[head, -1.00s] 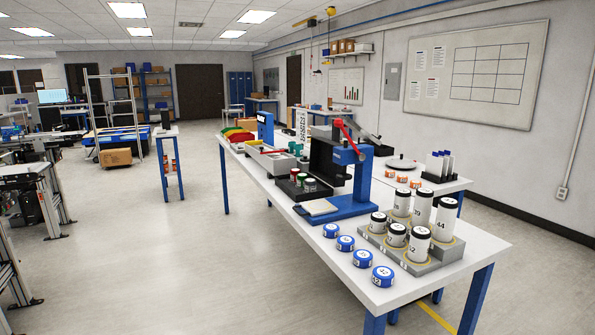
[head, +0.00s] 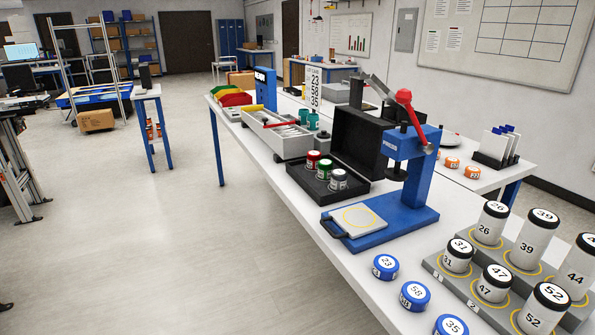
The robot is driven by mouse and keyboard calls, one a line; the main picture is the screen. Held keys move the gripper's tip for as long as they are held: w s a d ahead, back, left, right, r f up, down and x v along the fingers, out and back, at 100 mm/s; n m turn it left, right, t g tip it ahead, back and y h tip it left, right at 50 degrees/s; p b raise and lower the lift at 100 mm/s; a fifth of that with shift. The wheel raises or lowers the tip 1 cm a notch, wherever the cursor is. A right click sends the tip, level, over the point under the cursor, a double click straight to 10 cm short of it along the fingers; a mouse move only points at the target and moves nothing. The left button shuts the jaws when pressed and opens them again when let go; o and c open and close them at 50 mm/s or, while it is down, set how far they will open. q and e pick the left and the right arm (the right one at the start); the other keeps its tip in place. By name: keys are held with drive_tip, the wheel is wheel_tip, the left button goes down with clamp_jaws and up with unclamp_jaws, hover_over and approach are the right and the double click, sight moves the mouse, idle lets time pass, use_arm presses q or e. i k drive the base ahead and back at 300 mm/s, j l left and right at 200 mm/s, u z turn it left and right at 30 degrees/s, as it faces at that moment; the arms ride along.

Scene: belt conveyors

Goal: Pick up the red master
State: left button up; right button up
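The red master appears to be the small red-topped cylinder (head: 313,161) at the back left of an open black case (head: 352,187) on the white table. A green-topped cylinder (head: 324,169) and a grey-purple-topped cylinder (head: 339,180) stand in a row with it. All three are upright in the case, and the case's raised lid (head: 362,145) is behind them. Neither of my grippers is in view.
A blue press (head: 415,165) with a red-knobbed lever stands right of the case. Blue caps (head: 385,267) lie near the front edge. Grey stepped blocks (head: 441,268) hold numbered white cylinders. A grey tray (head: 277,143) is behind the case. Open floor (head: 190,240) lies to the left.

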sight(314, 157)
drive_tip(key=i+j+z, duration=0.2)
drive_tip(key=i, duration=0.15)
drive_tip(key=i+z, duration=0.1)
drive_tip(key=z, duration=0.7)
drive_tip(key=i+j+z, duration=0.25)
drive_tip(key=j, duration=0.15)
drive_tip(key=i+j+z, duration=0.1)
drive_tip(key=j+z, duration=0.2)
drive_tip(key=j, duration=0.15)
drive_tip(key=i+j+z, duration=0.25)
drive_tip(key=j, duration=0.25)
drive_tip(key=j+z, duration=0.3)
drive_tip(key=j, duration=0.15)
